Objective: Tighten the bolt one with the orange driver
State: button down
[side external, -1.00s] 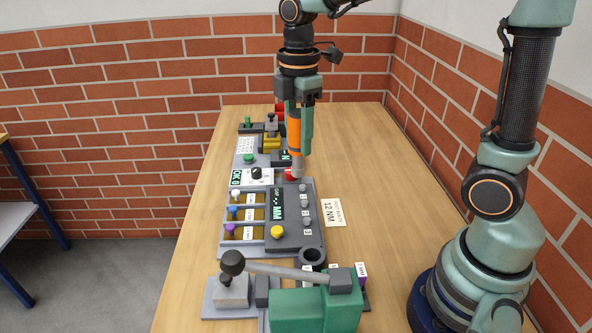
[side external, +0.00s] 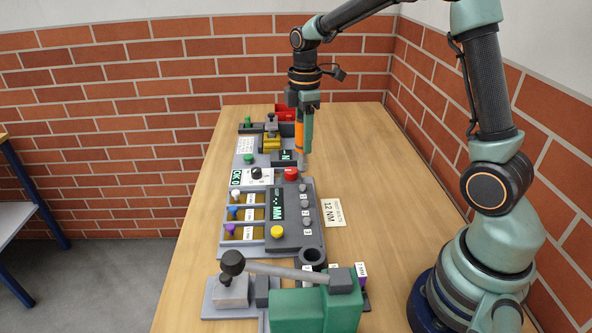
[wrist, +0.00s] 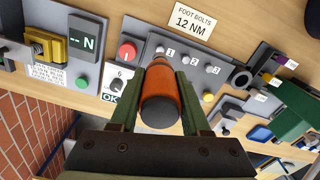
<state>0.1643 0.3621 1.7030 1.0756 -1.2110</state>
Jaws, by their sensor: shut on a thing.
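My gripper (side external: 303,122) is shut on the orange driver (side external: 299,138), which points down and stands nearly upright in the side view. Bolt one is partly hidden there. Bolts two (side external: 304,203) and three (side external: 307,220) sit in line on the same dark grey panel (side external: 290,243).
A red button (side external: 291,174) sits left of the driver. A 12 NM card (side external: 333,212) lies right of the panel. A green lever device (side external: 315,308) stands in front, with a round holder (side external: 312,257) behind it.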

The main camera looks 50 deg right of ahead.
aim_at(303, 167)
jog(key=shift+f, duration=2.7)
jog(key=shift+f, duration=0.55)
dwell(1.3)
jog(key=shift+r, duration=2.6)
